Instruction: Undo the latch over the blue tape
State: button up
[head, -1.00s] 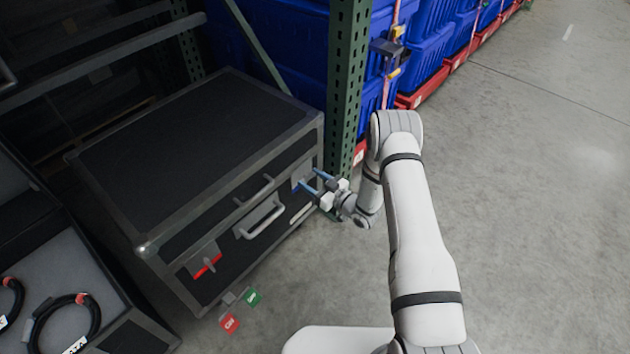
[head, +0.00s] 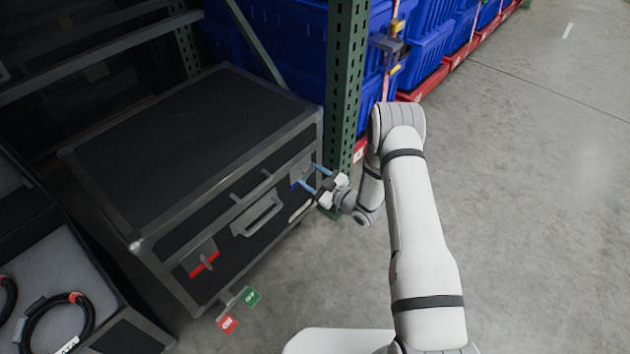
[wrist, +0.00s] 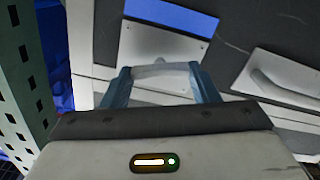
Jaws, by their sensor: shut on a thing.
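The black case (head: 190,150) with metal edges stands at the left in the head view. Its right front latch has a silver plate (wrist: 150,45) and a strip of blue tape (wrist: 172,17), both clear in the wrist view. My gripper (head: 308,176) is at this latch, and its two blue fingers are shut on the pale latch lever (wrist: 163,77). The lever sits between the fingertips in the wrist view (wrist: 163,85). In the head view the fingers partly hide the latch. The left front latch (head: 200,258) carries red tape.
A handle (head: 258,215) sits between the latches. A green rack post (head: 346,85) stands close behind my gripper. An open case with cables is at lower left. The floor at right is clear.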

jog(key=n+b, duration=0.4)
jog(key=n, duration=0.1)
jog(key=n+b, duration=0.2)
jog(key=shift+s+a+f, duration=0.1)
jog(key=shift+a+f, duration=0.15)
jog(key=shift+n+b, duration=3.45)
jog(key=shift+n, duration=0.05)
jog(key=shift+s, duration=0.1)
jog(key=o, duration=1)
jog(key=shift+r, duration=0.1)
jog(key=shift+d, duration=0.1)
